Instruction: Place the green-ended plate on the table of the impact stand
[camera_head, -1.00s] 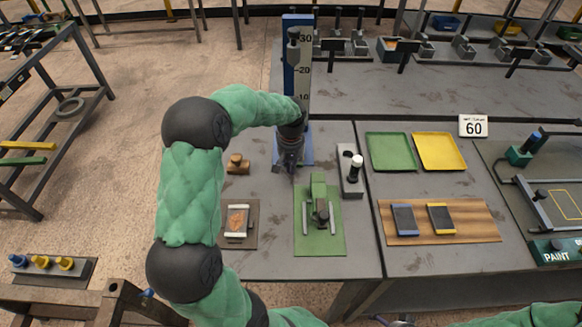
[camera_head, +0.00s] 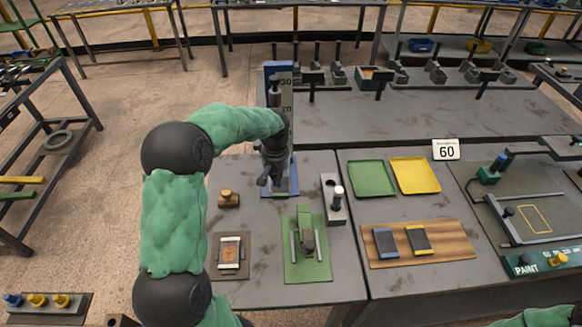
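The impact stand has a blue upright with a number scale (camera_head: 287,105) and a blue-edged base (camera_head: 291,189) at the back left of the near table. My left gripper (camera_head: 268,181) points down just in front of the upright, over the left part of the base, and hides part of it. Whether its fingers are apart or hold something is too small to tell. I cannot make out a green-ended plate. A blue-ended plate (camera_head: 386,242) and a yellow-ended plate (camera_head: 418,239) lie on a wooden board (camera_head: 452,246). My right gripper is out of view.
A green tray (camera_head: 371,179) and a yellow tray (camera_head: 415,176) lie behind the board. A green fixture (camera_head: 306,266), a grey block with a white-topped post (camera_head: 333,205), a wooden knob (camera_head: 228,199) and a small framed piece (camera_head: 230,253) stand near the impact stand.

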